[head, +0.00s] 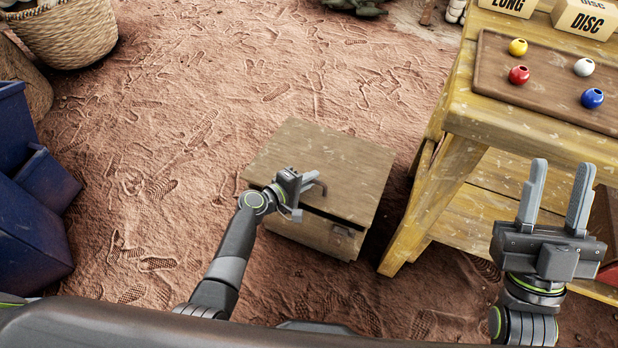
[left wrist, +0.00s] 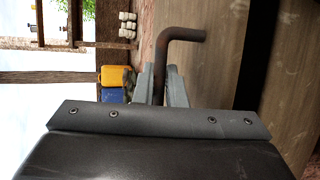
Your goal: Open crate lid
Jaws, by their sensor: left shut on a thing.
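The wooden crate (head: 308,233) stands on the earth floor in the middle of the head view. Its flat lid (head: 335,155) lies over the top, with a dark gap under the front edge. My left gripper (head: 308,182) is at the lid's front edge, shut on a bent rusty metal handle (head: 321,188). In the left wrist view the handle (left wrist: 183,36) runs up between the two fingers and bends right, beside the wooden boards. My right gripper (head: 556,195) is open and empty at the lower right, in front of the workbench, away from the crate.
A yellow wooden workbench (head: 452,145) stands close right of the crate. Its brown tray (head: 545,80) holds yellow, red, white and blue beads, with labelled boxes behind. Blue bins (head: 30,215) stand at the left, and a wicker basket (head: 70,35) is at the back left. Floor left of the crate is clear.

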